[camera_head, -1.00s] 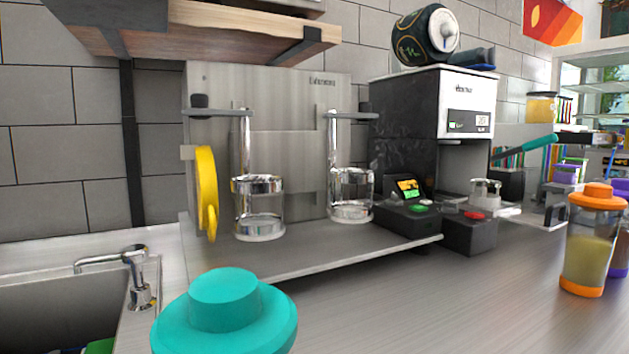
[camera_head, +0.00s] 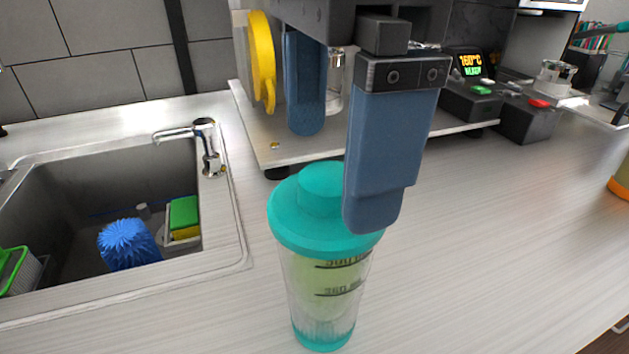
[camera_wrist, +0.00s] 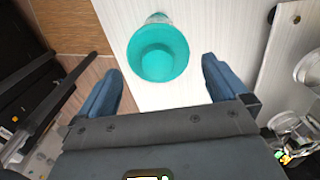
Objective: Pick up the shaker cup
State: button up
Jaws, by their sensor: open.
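The shaker cup (camera_head: 325,270) stands upright on the counter in the head view, with a teal lid, a clear body with volume marks and a teal base. My gripper (camera_head: 340,175) is open, its two blue fingers pointing down. In the head view the near finger overlaps the right edge of the lid, and the other finger is farther back. In the wrist view the cup's teal lid (camera_wrist: 158,52) lies ahead of the fingertips, roughly centred between them. My gripper (camera_wrist: 160,80) holds nothing there.
A sink (camera_head: 80,225) with a blue brush (camera_head: 128,245) and sponges is left of the cup. A metal platform (camera_head: 285,148) stands behind it, with a yellow item (camera_head: 262,60). An orange-based cup (camera_head: 620,180) is at the far right. The counter right of the cup is clear.

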aim_at(326, 226)
jog(key=shift+d+f, duration=0.15)
jog(key=shift+f, duration=0.2)
jog(key=f, duration=0.7)
jog(key=shift+s+a+f+p, duration=0.15)
jog(key=shift+a+p, duration=0.1)
jog(key=shift+p, duration=0.15)
jog(key=shift+c, duration=0.2)
jog(key=c, duration=1.6)
